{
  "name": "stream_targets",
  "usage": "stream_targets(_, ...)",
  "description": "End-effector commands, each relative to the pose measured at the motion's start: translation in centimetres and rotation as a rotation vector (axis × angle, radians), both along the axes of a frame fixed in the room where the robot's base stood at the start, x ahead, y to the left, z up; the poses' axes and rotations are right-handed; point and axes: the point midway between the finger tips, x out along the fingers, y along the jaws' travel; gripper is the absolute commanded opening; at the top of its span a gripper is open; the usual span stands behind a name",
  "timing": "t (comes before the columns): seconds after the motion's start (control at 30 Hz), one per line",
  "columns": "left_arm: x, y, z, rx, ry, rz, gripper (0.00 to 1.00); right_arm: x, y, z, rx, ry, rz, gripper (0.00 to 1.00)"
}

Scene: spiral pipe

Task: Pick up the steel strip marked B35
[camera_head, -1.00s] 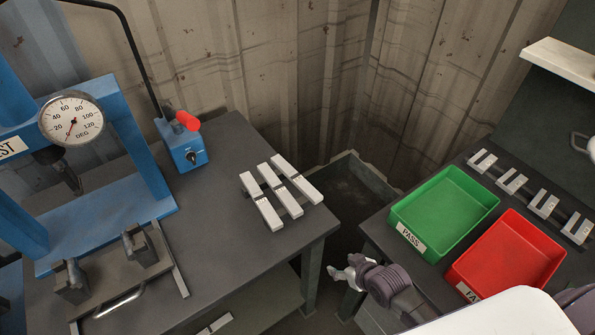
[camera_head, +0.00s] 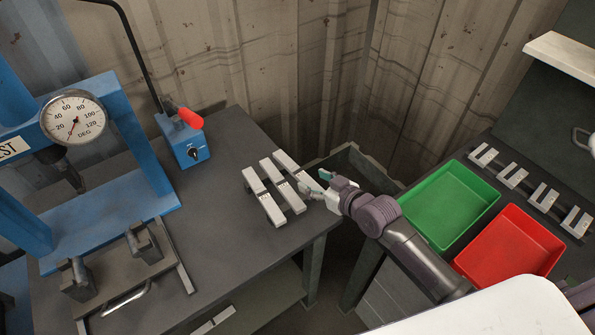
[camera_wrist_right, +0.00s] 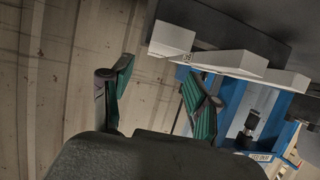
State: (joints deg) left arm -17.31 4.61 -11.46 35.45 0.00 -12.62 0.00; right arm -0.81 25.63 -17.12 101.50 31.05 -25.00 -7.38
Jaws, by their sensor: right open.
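Three pale steel strips lie side by side on the dark bench: a left strip (camera_head: 264,198), a middle strip (camera_head: 283,187) and a right strip (camera_head: 298,174). Small dark marks show on them, but I cannot read which is B35. My right gripper (camera_head: 316,183) is open and empty beside the near end of the right strip, at the bench's right edge. In the right wrist view, its green-padded fingers (camera_wrist_right: 157,88) stand apart, with a strip end (camera_wrist_right: 171,39) and other strips beyond them. My left gripper is not in view.
A green tray (camera_head: 450,205) and a red tray (camera_head: 510,251) sit on the right bench. A gap separates the benches.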

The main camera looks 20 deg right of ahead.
Motion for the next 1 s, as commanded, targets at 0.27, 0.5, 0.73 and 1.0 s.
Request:
stream_targets(0.27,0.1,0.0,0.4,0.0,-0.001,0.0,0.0,1.9,0.8,-0.7,0.0,0.001,0.0,0.6)
stream_targets(0.5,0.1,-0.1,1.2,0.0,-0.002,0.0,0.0,4.7,1.7,-1.9,0.0,0.001,0.0,0.6)
stream_targets(0.73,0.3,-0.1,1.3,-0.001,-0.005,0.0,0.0,5.8,2.2,-2.6,-0.001,0.001,0.0,0.6)
stream_targets(1.0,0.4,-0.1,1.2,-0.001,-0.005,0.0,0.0,5.8,2.2,-2.6,-0.001,0.001,0.0,0.45)
